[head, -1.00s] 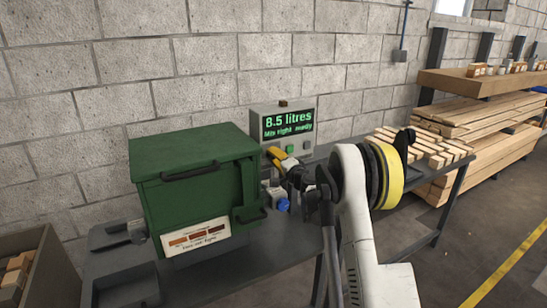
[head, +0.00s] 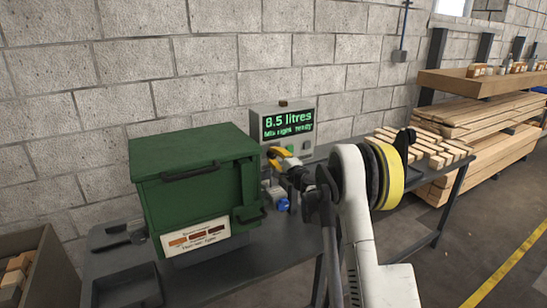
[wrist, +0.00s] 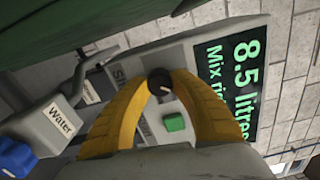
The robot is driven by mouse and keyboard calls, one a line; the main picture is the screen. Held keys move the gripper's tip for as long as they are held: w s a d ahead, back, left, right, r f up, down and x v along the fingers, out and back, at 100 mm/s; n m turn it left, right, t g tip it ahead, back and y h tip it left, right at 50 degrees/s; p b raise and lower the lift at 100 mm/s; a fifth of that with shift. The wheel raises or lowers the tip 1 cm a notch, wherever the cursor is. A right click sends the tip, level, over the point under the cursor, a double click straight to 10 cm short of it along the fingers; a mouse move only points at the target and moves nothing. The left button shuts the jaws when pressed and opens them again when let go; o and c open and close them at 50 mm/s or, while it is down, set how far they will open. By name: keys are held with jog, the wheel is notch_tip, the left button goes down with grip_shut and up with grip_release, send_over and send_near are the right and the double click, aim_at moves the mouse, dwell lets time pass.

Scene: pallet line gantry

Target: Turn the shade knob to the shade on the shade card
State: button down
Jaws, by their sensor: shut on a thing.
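The shade knob (wrist: 160,82) is small, dark and round with a pale pointer mark, on the grey control box (head: 257,118). My gripper (wrist: 160,88) has its yellow fingers closed around the knob in the wrist view. In the head view my gripper (head: 279,155) reaches the front of the box and hides the knob. The pointer angles towards the lower right of the wrist view; lettering beside it is partly covered. The shade card (head: 196,237) on the green cabinet shows several brown swatches, with a line of writing below too small to read.
The box's screen (head: 289,124) reads 8.5 litres, with a mix line under it. A green button (wrist: 174,122) sits beside the knob. A container labelled Water (wrist: 60,116) with a blue part stands close by. The green cabinet (head: 190,180) stands left of my gripper.

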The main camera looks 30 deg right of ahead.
jog(key=c, duration=1.1)
grip_release()
jog(key=shift+o, duration=0.2)
jog(key=shift+s, duration=0.1)
jog(key=s, duration=1.1)
jog(key=shift+s+d, duration=0.2)
jog(key=shift+s, duration=0.2)
